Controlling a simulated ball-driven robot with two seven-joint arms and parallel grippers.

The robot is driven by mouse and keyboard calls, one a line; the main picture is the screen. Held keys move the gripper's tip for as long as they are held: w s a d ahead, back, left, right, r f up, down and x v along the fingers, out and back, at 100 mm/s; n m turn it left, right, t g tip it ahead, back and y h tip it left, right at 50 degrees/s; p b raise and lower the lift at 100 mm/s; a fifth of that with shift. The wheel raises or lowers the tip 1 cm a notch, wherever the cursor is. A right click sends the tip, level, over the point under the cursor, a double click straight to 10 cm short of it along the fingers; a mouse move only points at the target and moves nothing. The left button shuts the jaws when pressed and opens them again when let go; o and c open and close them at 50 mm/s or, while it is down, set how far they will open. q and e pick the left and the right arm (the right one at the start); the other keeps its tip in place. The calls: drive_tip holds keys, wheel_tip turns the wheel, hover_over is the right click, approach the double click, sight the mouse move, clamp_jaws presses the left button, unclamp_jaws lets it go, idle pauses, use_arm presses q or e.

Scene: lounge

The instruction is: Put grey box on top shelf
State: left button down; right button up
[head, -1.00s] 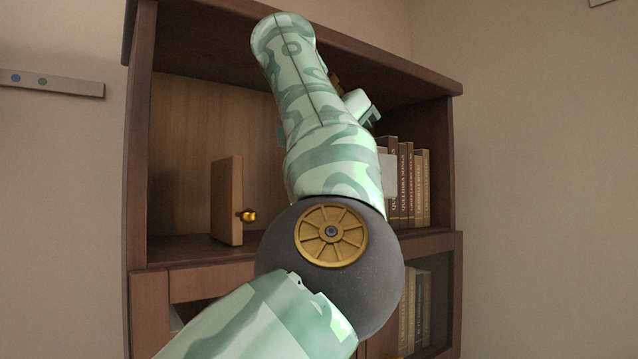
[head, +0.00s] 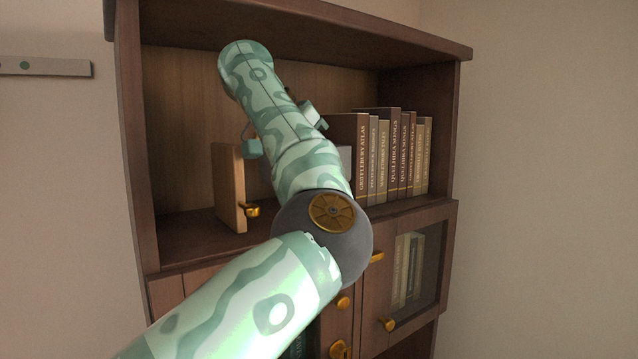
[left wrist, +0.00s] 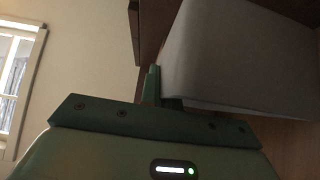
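The grey box (head: 346,160) is mostly hidden behind my left arm in the head view, in front of the open upper shelf. In the left wrist view the grey box (left wrist: 240,60) is large and close, right against the gripper fingers. My left gripper (left wrist: 162,90) appears shut on the box's near edge; the arm hides most of it in the head view. The top shelf (head: 190,228) is the open compartment of the dark wooden bookcase. I cannot tell whether the box touches its floor. My right gripper is not in view.
Several upright books (head: 395,155) fill the shelf's right part. A wooden board (head: 230,187) with a gold knob stands left of the arm. Between board and books the shelf looks free, partly hidden. Below are doors with gold handles (head: 388,325) and a glass pane.

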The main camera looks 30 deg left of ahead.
use_arm(q)
drive_tip(key=shift+d+f, duration=0.15)
drive_tip(key=shift+f, duration=0.75)
drive_tip(key=f+p, duration=0.1)
drive_tip(key=f, duration=0.2)
drive_tip(key=shift+a+f+p, duration=0.2)
drive_tip(key=shift+p, duration=0.1)
drive_tip(key=shift+f, duration=0.2)
drive_tip(key=shift+a+f, duration=0.1)
drive_tip(key=shift+f, duration=0.05)
drive_tip(key=shift+f, duration=0.1)
drive_tip(key=c, duration=1.6)
unclamp_jaws()
drive_tip(key=shift+c, duration=0.2)
